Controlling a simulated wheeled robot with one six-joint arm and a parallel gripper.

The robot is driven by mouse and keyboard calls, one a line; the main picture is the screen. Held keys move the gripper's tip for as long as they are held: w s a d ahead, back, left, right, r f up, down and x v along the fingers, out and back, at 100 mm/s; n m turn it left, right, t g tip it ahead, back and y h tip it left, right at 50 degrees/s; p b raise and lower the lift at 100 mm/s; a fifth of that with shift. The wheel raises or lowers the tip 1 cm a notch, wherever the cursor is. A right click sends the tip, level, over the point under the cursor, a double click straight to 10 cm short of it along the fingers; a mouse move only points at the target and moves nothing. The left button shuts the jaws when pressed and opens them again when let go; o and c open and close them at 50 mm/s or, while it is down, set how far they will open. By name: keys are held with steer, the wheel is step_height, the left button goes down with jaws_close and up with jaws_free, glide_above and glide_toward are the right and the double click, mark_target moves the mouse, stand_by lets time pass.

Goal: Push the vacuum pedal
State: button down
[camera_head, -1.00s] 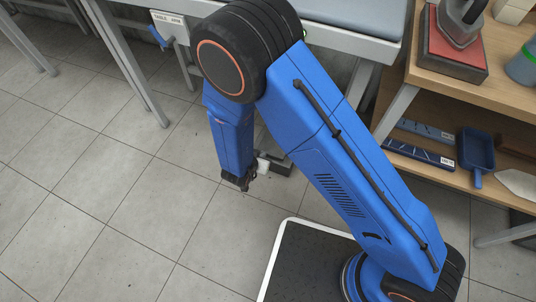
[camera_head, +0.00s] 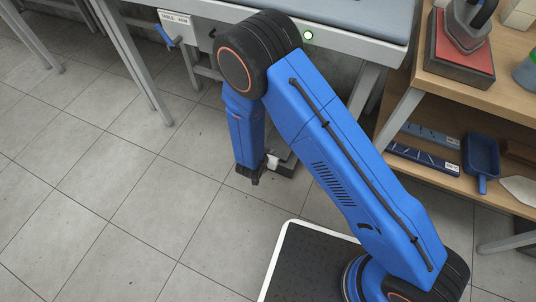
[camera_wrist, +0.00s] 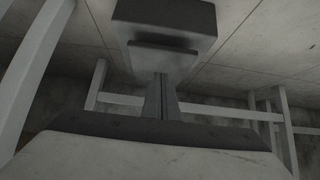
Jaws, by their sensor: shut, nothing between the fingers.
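The pedal, a dark block with a plate on its face, shows at the top middle of the wrist view (camera_wrist: 165,28). In the head view a dark grey unit that looks like the pedal (camera_head: 287,169) sits on the floor under the table, partly hidden by my forearm and wrist. My gripper (camera_head: 254,181) points down close to its left side. In the wrist view my gripper's fingers (camera_wrist: 161,92) are together and empty, and their tips are close to the pedal. I cannot tell whether they touch it, or whether the pedal is pressed.
The vacuum table (camera_head: 350,48) stands above the pedal, with a lit green lamp (camera_head: 308,35) on its front and a blue lever (camera_head: 164,35) at the left. A wooden shelf unit (camera_head: 430,78) stands at the right. The tiled floor on the left is clear.

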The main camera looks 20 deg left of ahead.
steer(key=f, duration=0.2)
steer(key=w+f, duration=0.1)
steer(key=f, duration=0.2)
stand_by(0.4)
steer(key=shift+s+f, duration=0.2)
steer(key=shift+f, duration=0.85)
steer(key=shift+s+f, duration=0.15)
steer(key=shift+f, duration=0.85)
steer(key=shift+r, duration=0.1)
